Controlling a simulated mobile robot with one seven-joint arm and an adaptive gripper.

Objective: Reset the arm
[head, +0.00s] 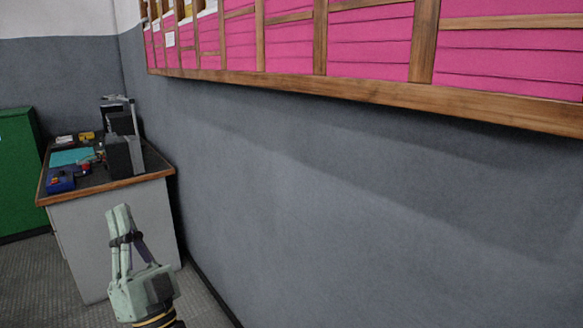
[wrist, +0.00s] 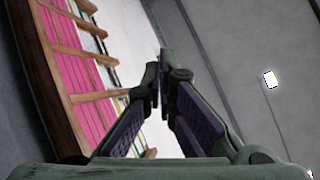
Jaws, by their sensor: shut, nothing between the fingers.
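My gripper (head: 121,212) shows in the lower left of the head view, pale green, with its fingers pointing up. It stands in front of the grey side of a desk and holds nothing. In the wrist view my gripper (wrist: 161,68) has its two fingertips together at the middle, with dark pads on the inner sides and nothing between them. Most of my arm below the gripper is outside the head view.
A wood-framed wall shelf (head: 380,92) with pink panels runs along the upper right; it also shows tilted in the wrist view (wrist: 42,70). A cluttered desk (head: 110,215) stands at left against the wall. A green cabinet (head: 18,170) is at far left. Floor shows at lower left.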

